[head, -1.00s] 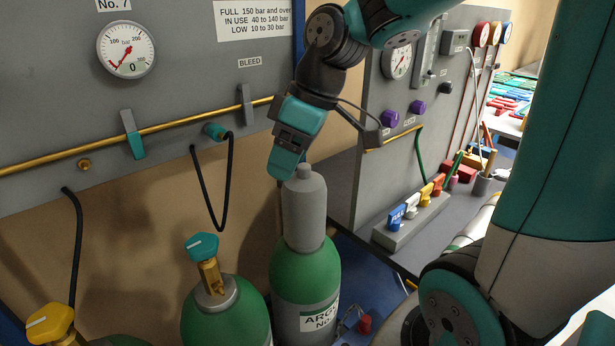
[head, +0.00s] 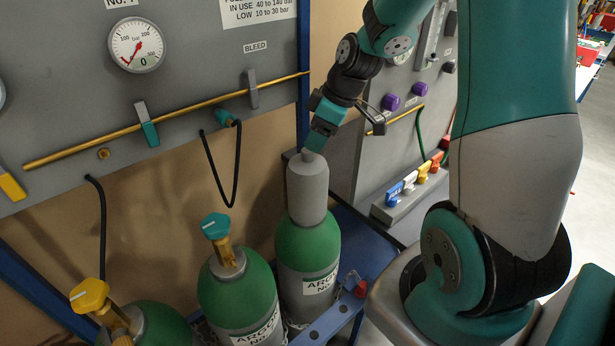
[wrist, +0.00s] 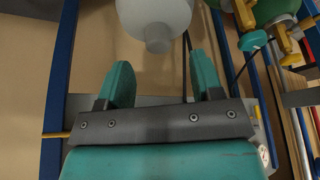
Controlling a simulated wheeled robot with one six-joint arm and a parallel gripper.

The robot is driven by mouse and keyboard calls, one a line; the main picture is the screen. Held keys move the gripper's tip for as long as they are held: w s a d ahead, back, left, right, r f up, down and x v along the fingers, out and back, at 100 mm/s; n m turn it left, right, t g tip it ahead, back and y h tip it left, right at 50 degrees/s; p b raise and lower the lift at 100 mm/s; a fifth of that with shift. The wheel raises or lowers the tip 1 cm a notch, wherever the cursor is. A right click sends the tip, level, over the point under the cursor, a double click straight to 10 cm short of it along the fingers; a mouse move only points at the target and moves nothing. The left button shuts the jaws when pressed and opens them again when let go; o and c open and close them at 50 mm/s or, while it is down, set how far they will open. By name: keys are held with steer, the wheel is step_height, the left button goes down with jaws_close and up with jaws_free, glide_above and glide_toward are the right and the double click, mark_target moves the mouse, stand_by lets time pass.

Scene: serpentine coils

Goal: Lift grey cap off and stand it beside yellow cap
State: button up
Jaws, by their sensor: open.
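The grey cap (head: 307,190) is a tall rounded cylinder with a small knob on top. It sits on the green shoulder of the rightmost argon cylinder (head: 307,250). My gripper (head: 315,146) is at the cap's top, by the knob, in the head view. In the wrist view the gripper (wrist: 159,62) has its two teal fingers spread with nothing between them. The cap (wrist: 155,12) and its knob (wrist: 158,40) show just beyond the fingertips. I cannot make out a yellow cap in either view.
Two green cylinders with valves, one teal-handled (head: 215,226) and one yellow-handled (head: 90,295), stand to the left. A grey gauge panel (head: 190,75) with a brass pipe and black hoses is behind. A blue frame (head: 335,318) runs in front of the capped cylinder.

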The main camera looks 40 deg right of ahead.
steer(key=shift+w+p+x, duration=0.1)
steer(key=shift+p+x, duration=0.5)
steer(key=shift+x, duration=0.8)
steer(key=shift+w+p+x, duration=0.15)
steer(key=shift+p+x, duration=0.45)
steer(key=shift+x, duration=0.8)
steer(key=shift+r, duration=0.1)
jaws_close()
